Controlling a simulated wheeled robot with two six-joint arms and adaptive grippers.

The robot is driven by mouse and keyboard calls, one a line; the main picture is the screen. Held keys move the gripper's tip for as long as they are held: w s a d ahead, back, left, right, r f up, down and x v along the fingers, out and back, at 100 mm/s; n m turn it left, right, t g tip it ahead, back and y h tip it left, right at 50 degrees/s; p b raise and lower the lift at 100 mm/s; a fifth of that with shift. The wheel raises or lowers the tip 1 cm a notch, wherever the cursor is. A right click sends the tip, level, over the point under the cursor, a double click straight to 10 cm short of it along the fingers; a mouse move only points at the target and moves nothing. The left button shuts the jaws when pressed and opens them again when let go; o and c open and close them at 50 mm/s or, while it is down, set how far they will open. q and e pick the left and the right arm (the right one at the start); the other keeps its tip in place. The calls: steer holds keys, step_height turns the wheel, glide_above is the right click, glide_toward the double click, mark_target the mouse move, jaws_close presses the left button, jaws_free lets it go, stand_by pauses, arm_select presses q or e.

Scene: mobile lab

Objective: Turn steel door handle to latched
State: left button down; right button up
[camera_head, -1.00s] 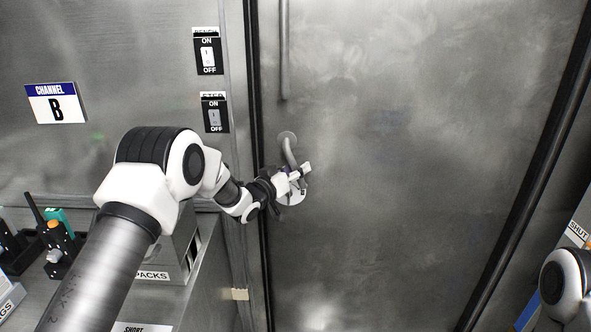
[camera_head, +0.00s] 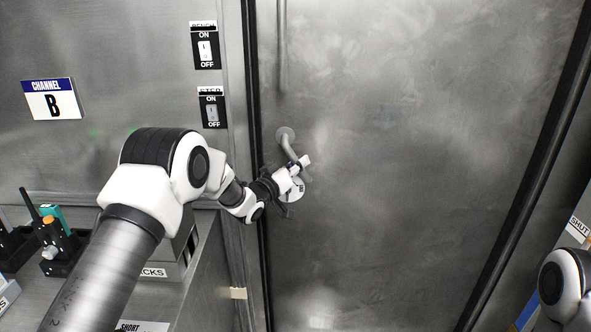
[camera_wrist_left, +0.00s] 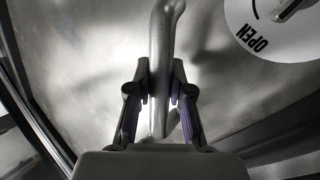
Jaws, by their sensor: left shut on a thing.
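The steel door handle (camera_head: 288,144) is a bent grey lever hanging from a round mount on the left part of the steel door (camera_head: 420,180). It points down and slightly right. My left gripper (camera_head: 301,166) is at its lower end. In the left wrist view the handle (camera_wrist_left: 160,60) runs down between the two fingers of my left gripper (camera_wrist_left: 160,95), which are shut on it. A round white dial plate (camera_wrist_left: 275,28) marked OPEN shows there at the upper right. In the head view the plate (camera_head: 293,192) is partly hidden behind the gripper. My right gripper is out of view.
A long vertical pull bar (camera_head: 283,50) is fixed above the handle. Two ON/OFF switches (camera_head: 207,50) and a CHANNEL B sign (camera_head: 52,99) are on the left wall. Radios (camera_head: 50,235) stand on a bench at lower left. The door's right side is clear.

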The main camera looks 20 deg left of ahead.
mark_target(311, 144)
arm_select(q)
steer(key=d+n+t+b, duration=0.1)
steer(key=n+t+b, duration=0.1)
steer(key=n+b, duration=0.1)
steer(key=shift+w+d+r, duration=0.2)
steer(key=shift+d+r, duration=0.15)
steer(key=n+t+b, duration=0.1)
steer(key=d+r+n+y+b, duration=0.1)
steer(key=n, duration=0.1)
steer(key=shift+w+r+n+t, duration=0.2)
steer(key=shift+n+t, duration=0.1)
steer(key=shift+t, duration=0.1)
steer(key=n+y+b, duration=0.1)
steer(key=r+n+t+y, duration=0.1)
steer(key=n, duration=0.1)
steer(key=r+n+b, duration=0.1)
steer(key=shift+d+n+t+y+b, duration=0.25)
steer(key=shift+n+t+y+b, duration=0.1)
steer(key=shift+n+t+y, duration=0.05)
steer(key=shift+r+n+t+y+b, duration=0.25)
steer(key=shift+r+n+y+b, duration=0.15)
steer(key=shift+n+y, duration=0.45)
steer(key=shift+r+n+t+y+b, duration=0.3)
steer(key=shift+r+n+y, duration=0.2)
steer(key=shift+n, duration=0.65)
steer(key=shift+r+y, duration=0.1)
steer(key=shift+y, duration=0.15)
steer(key=c, duration=1)
jaws_free()
steer(key=shift+c, duration=0.2)
